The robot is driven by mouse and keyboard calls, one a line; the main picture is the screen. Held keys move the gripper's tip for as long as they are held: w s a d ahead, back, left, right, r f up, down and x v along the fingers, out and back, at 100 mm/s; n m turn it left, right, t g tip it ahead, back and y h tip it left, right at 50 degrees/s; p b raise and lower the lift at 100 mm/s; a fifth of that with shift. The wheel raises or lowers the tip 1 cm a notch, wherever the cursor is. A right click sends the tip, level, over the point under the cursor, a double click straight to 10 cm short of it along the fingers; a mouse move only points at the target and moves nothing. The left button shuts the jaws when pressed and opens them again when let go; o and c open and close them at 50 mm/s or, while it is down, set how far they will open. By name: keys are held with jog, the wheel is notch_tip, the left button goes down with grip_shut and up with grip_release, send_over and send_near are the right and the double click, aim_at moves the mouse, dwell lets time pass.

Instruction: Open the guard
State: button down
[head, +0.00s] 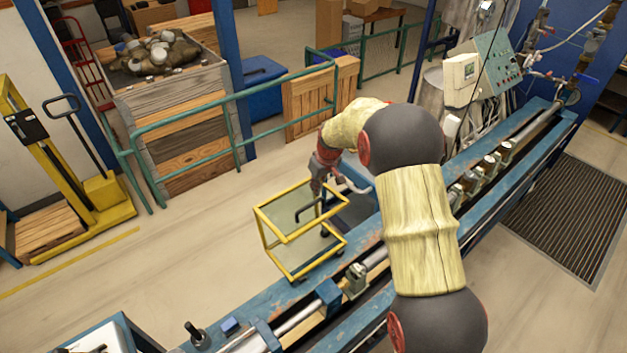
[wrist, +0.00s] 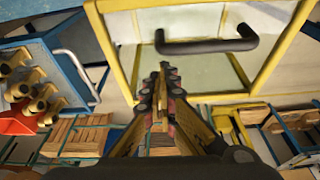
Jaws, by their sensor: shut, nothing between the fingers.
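The guard (head: 281,213) is a yellow frame with pale, see-through panels, at the near-left side of the blue bench. In the wrist view the guard (wrist: 205,72) fills the upper middle. Its black bar handle (wrist: 207,46) runs across it, and the handle also shows dark in the head view (head: 304,213). My gripper (wrist: 164,68) is shut and empty. Its tips appear just below and left of the handle in the wrist view; no grip on the handle shows. In the head view my gripper (head: 317,186) is at the guard's upper side, partly hidden by my arm.
The blue bench (head: 365,268) runs diagonally with pipe and brass meters along it. A control panel (head: 497,57) stands behind it. Green railings (head: 185,117), a wooden crate (head: 180,153) and a yellow pallet stacker (head: 103,193) stand left. The floor left of the guard is clear.

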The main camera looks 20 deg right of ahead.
aim_at(330, 210)
jog(key=shift+s+d+f, duration=0.1)
jog(key=shift+s+d, duration=0.05)
jog(key=shift+s, duration=0.1)
jog(key=shift+s, duration=0.1)
jog(key=shift+s+d+b, duration=0.15)
jog(key=shift+s+b, duration=0.05)
jog(key=shift+b, duration=0.5)
jog(key=shift+t, duration=0.5)
jog(key=s+b, duration=0.1)
jog(key=s, duration=0.1)
jog(key=s+d+b, duration=0.1)
jog(key=b, duration=0.1)
jog(key=s+d+r+b, duration=0.1)
jog(key=s+b, duration=0.1)
jog(key=shift+s+r, duration=0.1)
jog(key=shift+s, duration=0.2)
jog(key=shift+d+r, duration=0.1)
jog(key=shift+r, duration=0.15)
jog(key=v, duration=1.1)
jog(key=shift+d+r, duration=0.25)
